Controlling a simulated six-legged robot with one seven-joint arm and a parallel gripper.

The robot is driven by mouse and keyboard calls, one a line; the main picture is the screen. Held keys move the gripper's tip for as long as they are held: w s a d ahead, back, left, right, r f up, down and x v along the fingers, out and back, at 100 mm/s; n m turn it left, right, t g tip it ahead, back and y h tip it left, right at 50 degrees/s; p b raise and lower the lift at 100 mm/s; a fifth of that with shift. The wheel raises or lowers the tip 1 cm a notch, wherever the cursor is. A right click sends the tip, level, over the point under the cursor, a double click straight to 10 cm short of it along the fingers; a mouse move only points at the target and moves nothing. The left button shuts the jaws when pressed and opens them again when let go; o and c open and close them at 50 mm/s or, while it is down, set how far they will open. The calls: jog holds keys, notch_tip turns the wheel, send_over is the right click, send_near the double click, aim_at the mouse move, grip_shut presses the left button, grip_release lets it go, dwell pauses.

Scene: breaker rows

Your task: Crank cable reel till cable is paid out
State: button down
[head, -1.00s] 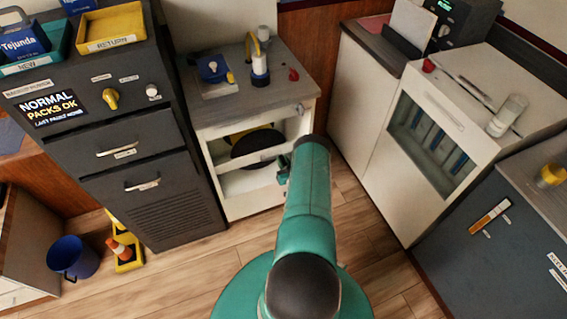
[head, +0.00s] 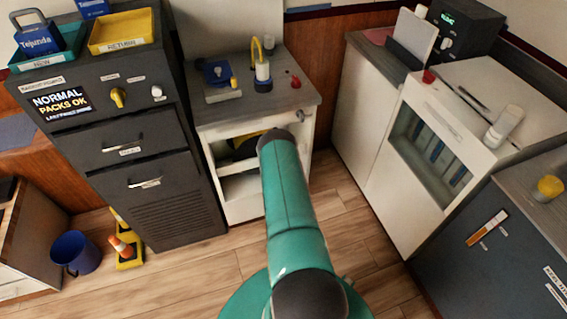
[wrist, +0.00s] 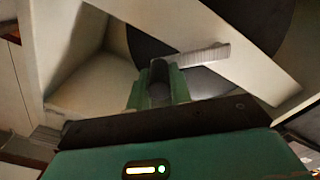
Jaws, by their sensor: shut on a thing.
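The cable reel, a dark round disc with a yellow part (head: 243,149), sits inside the open-fronted white cabinet (head: 236,209) in the head view. My arm covers part of it. In the wrist view a large dark round shape (wrist: 255,22) lies behind pale frame bars, with a ridged grey bar (wrist: 206,57) in front. My gripper (wrist: 158,88) is shut on a dark, upright-looking knob (wrist: 159,74), which seems to be the crank handle. Whether the knob joins the grey bar is unclear. In the head view my gripper is hidden behind my arm.
A dark drawer unit (head: 150,160) stands close on the left, a white glass-fronted cabinet (head: 400,200) on the right. Wooden floor (head: 350,215) lies free between.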

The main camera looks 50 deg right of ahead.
jog(key=w+a+r+n, duration=0.2)
jog(key=a+n, duration=0.3)
jog(key=n, duration=0.4)
jog(key=shift+w+r+n, duration=0.25)
jog(key=shift+w+n, duration=0.15)
jog(key=shift+w, duration=0.2)
jog(key=shift+a, duration=0.15)
jog(key=c, duration=1.3)
grip_release()
jog(key=shift+o, duration=0.2)
jog(key=shift+s, duration=0.15)
jog(key=v, duration=1.3)
jog(key=shift+s+a, duration=0.2)
